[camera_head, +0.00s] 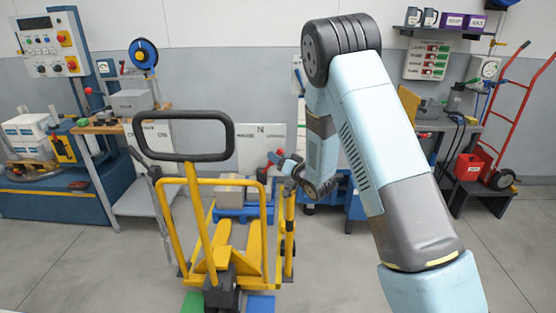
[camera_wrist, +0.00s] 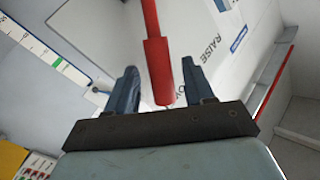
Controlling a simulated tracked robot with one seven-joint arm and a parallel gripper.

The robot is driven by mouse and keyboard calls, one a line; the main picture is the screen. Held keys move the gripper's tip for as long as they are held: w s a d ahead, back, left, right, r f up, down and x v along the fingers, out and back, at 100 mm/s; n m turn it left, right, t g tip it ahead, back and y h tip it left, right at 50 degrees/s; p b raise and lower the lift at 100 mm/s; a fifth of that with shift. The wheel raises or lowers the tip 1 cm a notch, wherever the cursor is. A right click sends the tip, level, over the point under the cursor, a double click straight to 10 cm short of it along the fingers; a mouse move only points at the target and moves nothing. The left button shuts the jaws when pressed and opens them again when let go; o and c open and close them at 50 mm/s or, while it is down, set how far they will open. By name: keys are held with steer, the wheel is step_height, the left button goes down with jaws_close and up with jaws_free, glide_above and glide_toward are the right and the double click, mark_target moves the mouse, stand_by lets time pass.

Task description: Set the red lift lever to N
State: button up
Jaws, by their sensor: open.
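The red lift lever (camera_wrist: 158,72) shows in the wrist view as a thin rod with a thicker grip. The grip lies between the two blue fingers of my gripper (camera_wrist: 161,75), which are open, with visible gaps on both sides. Behind it is a white panel (camera_wrist: 190,22) with the word RAISE; another word is partly hidden. In the head view my gripper (camera_head: 282,160) is beside the yellow frame, in front of a white panel (camera_head: 248,137) marked N. A small red part shows at its tips; the lever's exact setting cannot be told.
A yellow pallet truck (camera_head: 195,215) with a black loop handle (camera_head: 183,113) stands left of my gripper. A workbench (camera_head: 128,125) is at the left, a red hand truck (camera_head: 515,100) and a red can (camera_head: 468,167) at the right.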

jaws_close()
stand_by(0.3)
stand_by(0.3)
